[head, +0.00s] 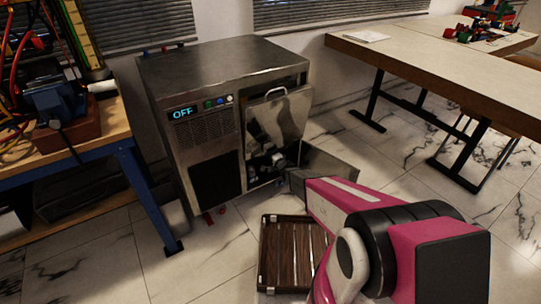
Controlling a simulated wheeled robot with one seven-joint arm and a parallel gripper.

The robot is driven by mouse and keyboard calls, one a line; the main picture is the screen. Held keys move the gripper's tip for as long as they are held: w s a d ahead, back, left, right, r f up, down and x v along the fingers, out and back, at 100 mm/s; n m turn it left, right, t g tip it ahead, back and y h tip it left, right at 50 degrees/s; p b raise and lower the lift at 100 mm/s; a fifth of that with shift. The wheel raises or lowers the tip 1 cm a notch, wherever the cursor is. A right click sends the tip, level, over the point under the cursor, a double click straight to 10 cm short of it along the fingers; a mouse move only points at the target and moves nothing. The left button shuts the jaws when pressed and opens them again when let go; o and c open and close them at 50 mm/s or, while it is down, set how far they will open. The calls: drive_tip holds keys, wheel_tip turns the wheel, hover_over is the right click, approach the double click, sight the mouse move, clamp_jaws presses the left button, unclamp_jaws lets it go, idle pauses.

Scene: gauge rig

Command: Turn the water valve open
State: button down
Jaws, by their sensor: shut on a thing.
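A steel cabinet machine (215,75) stands by the wall, its blue display reading OFF. A hinged metal panel (277,118) hangs at its front opening, and a lower door (332,168) stands swung out to the right. My pink arm reaches from the lower right to this opening. My gripper (281,160) is at the dark lower part of the opening, among small grey and blue fittings (255,170). It is shut on what seems to be the water valve there. The valve is small, dark and mostly hidden, so its turn position cannot be told.
A brown slatted case (284,250) lies on the floor before the machine, beside my arm. A workbench (70,150) with a vise (60,102) stands at left. A long table (440,60) stands at right.

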drive_tip(key=shift+n, duration=7.9)
drive_tip(key=c, duration=1.1)
unclamp_jaws()
drive_tip(key=v, duration=1.1)
drive_tip(key=shift+w, duration=0.1)
